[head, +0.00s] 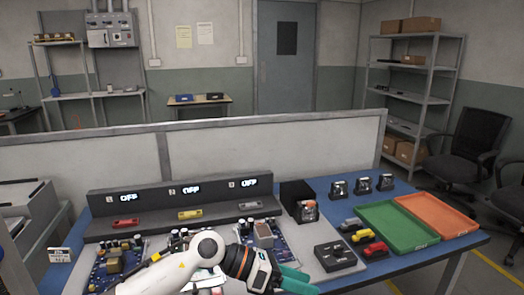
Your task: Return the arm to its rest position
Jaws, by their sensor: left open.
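My left arm comes in from the bottom edge, white with a dark and orange wrist. Its left gripper (311,281) has teal fingers pointing right, slightly apart, with nothing seen between them. It is over the front of the blue table (402,268), in front of a dark block with knobs (335,254). The arm hides part of the circuit boards behind it. My right gripper is not in view.
A dark stand with several "OFF" displays (188,190) holds red, yellow and grey toy-like pieces. Small red, yellow and grey cars (376,249) sit beside a green tray (400,228) and an orange tray (438,216). A low partition (250,150) stands behind the table.

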